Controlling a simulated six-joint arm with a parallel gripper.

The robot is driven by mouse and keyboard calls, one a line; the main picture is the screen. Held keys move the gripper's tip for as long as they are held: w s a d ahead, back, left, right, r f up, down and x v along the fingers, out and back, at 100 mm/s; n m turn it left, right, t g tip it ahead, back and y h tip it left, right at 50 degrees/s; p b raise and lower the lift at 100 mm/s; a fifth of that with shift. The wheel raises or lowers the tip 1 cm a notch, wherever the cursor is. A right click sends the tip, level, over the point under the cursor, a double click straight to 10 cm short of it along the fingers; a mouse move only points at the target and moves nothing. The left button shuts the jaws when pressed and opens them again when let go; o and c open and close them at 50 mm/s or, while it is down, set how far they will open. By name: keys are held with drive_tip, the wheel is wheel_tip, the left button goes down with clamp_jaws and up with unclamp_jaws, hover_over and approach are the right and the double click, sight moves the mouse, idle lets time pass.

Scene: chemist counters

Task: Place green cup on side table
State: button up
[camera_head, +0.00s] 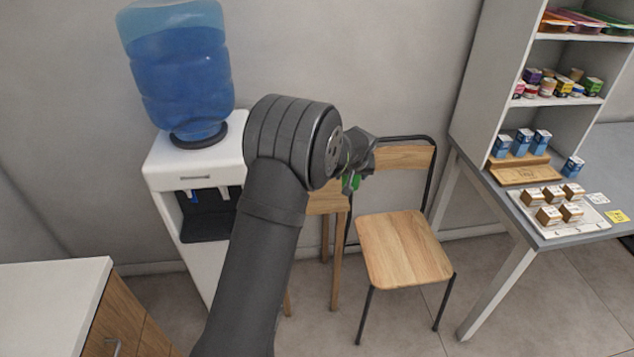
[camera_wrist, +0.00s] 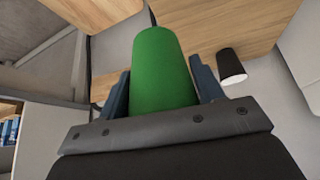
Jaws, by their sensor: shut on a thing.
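My gripper (camera_head: 352,165) is shut on the green cup (camera_wrist: 162,68). In the wrist view the cup fills the space between the two dark fingers. In the head view only a small green part of the cup (camera_head: 351,182) shows below the gripper. The small wooden side table (camera_head: 335,206) stands against the wall, between the water dispenser and the chair. My arm hides most of its top. The cup appears above or in front of its right side, and I cannot tell the exact height.
A wooden chair (camera_head: 402,248) with a black metal frame stands just right of the side table. A water dispenser (camera_head: 190,160) stands to the left. A grey counter (camera_head: 570,236) with boxes is at right. A dark tapered object (camera_wrist: 231,66) shows near wood in the wrist view.

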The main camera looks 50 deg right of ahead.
drive_tip(key=w+f, duration=0.1)
drive_tip(key=w, duration=0.2)
drive_tip(key=w+f, duration=0.2)
drive_tip(key=w, duration=0.1)
drive_tip(key=w+d+f, duration=0.1)
drive_tip(key=w+f, duration=0.1)
drive_tip(key=w, duration=0.1)
drive_tip(key=shift+w+f, duration=0.15)
drive_tip(key=shift+f, duration=2.1)
drive_tip(key=shift+f, duration=0.2)
drive_tip(key=o, duration=0.9)
drive_tip(key=shift+o, duration=0.2)
drive_tip(key=shift+r, duration=0.1)
drive_tip(key=shift+r, duration=0.2)
drive_tip(key=v, duration=1.2)
